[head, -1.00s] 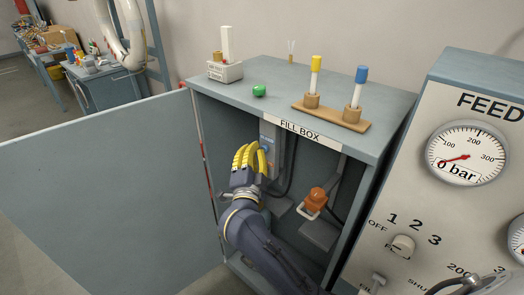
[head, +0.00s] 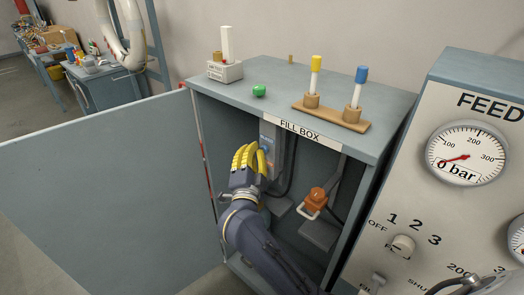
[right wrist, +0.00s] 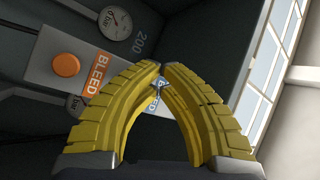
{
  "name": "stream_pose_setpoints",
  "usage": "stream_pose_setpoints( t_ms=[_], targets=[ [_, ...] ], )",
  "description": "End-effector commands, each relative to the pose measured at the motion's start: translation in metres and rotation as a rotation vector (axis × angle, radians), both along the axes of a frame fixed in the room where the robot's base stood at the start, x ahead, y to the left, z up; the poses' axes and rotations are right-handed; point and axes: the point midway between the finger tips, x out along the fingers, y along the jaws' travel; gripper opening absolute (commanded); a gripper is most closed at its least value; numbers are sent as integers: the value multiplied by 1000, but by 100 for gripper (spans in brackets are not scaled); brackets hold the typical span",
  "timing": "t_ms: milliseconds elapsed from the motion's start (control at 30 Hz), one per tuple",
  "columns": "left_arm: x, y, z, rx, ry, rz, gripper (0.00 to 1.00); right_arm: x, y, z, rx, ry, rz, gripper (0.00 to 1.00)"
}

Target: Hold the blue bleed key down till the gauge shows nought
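My right gripper (head: 262,150) reaches into the open fill box, its yellow fingers at a grey panel on the back wall. A bit of the blue bleed key (head: 267,147) shows beside the fingertips. In the right wrist view the fingertips (right wrist: 160,68) come together with almost no gap, and a blue BLEED label (right wrist: 160,108) shows partly between the fingers. The key is hidden there, so I cannot tell how far down it is. My left gripper is out of view.
An orange key (right wrist: 66,64) has its own BLEED label; an orange fitting (head: 316,197) sits in the box. The box top (head: 275,73) carries a green knob (head: 259,90) and yellow- and blue-topped tubes. The feed panel gauge (head: 467,153) shows 0 bar. The door (head: 100,190) stands open left.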

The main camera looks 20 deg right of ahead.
Motion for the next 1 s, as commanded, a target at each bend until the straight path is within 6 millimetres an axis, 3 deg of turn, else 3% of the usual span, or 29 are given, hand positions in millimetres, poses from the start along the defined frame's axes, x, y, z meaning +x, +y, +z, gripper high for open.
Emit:
stream_pose_setpoints(
  t_ms=[400,767,1000],
  targets=[
    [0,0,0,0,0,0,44,-8,16,0,1,1,0,0],
    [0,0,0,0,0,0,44,-9,17,0,0,1,1,0],
    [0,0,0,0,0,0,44,-17,31,-1,1,1,1,0]
  ],
)
